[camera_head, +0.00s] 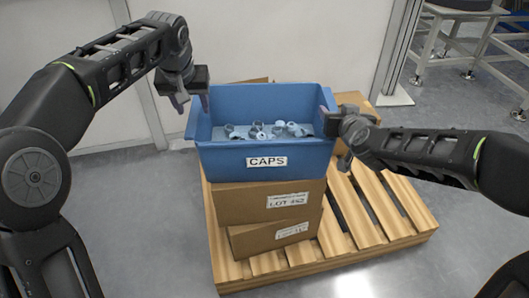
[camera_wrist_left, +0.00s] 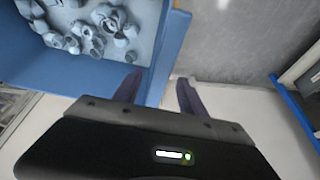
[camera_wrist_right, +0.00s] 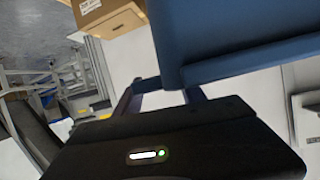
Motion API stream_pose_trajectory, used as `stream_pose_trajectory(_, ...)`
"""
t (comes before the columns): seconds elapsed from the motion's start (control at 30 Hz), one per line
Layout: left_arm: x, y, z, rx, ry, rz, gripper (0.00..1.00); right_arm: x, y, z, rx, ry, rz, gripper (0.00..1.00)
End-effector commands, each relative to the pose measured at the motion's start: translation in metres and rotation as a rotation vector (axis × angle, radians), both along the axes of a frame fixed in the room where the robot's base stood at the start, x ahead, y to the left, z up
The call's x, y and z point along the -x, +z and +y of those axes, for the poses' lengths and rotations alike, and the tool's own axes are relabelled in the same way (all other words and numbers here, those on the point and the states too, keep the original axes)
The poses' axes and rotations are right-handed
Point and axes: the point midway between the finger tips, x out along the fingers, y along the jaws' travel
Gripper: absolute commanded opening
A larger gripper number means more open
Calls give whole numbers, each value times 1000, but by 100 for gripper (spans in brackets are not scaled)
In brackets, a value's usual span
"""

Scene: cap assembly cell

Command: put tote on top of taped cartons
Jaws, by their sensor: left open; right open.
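The blue tote (camera_head: 225,163), labelled CAPS, sits upright on top of stacked brown cartons (camera_head: 240,205). Several grey caps (camera_head: 262,130) lie inside it, and they also show in the left wrist view (camera_wrist_left: 85,38). My left gripper (camera_head: 193,104) is open at the tote's left rim, its fingertips appearing one on each side of the wall. My right gripper (camera_head: 335,138) is open at the tote's right rim. In the right wrist view the tote's wall (camera_wrist_right: 220,40) reaches between and beyond the fingertips (camera_wrist_right: 160,92). I cannot tell whether either gripper touches the tote.
The cartons stand on a wooden pallet (camera_head: 390,243) with bare slats at the right. Another carton (camera_head: 358,102) stands behind the tote at the right. A white wall panel (camera_head: 290,50) is behind. A metal-framed table (camera_head: 465,30) is at the far right; grey floor is clear around the pallet.

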Motion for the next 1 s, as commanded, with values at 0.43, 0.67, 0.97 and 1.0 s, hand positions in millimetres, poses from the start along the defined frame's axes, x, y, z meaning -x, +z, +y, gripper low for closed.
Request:
stream_pose_trajectory(0.43,29,69,-2,0,-1,-1,49,0,0,0,0,0,0,48)
stream_pose_trajectory(0.67,30,72,-2,0,-1,1,49,0,0,0,0,0,0,48)
stream_pose_trajectory(0.97,30,71,-2,0,-1,1,49,5,3,-1,-1,0,-1,48)
stream_pose_trajectory(1.0,30,71,-2,0,-1,1,49,8,5,-1,-1,0,-2,48)
